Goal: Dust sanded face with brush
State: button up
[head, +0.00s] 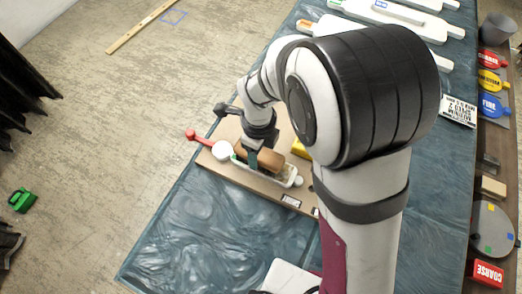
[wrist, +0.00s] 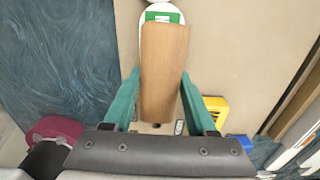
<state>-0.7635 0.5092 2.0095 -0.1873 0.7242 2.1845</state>
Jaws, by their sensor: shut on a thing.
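My gripper (head: 258,157), with teal fingers, is shut on a brown wooden-backed block that looks like the brush (head: 272,159). In the wrist view the brush (wrist: 164,60) lies lengthwise between the two fingers (wrist: 160,98). Below it is a long white piece (head: 291,181) on a tan board (head: 240,175). Its white end with a green patch (wrist: 160,14) shows past the brush in the wrist view. The brush hides most of the piece's face. I cannot tell whether bristles touch it.
A red-handled thing (head: 205,136) with a white round end sits at the piece's left end. A yellow block (wrist: 216,107) is right of my gripper. White pieces (head: 390,14) lie at the table's far end. COARSE, FINE and other labelled tools (head: 491,106) line the right shelf.

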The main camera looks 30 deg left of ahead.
jog(key=shift+d, duration=3.85)
jog(key=shift+d+r, duration=0.15)
jog(key=shift+d, duration=0.1)
notch_tip(320, 180, up, 8)
jog(key=shift+f, duration=0.2)
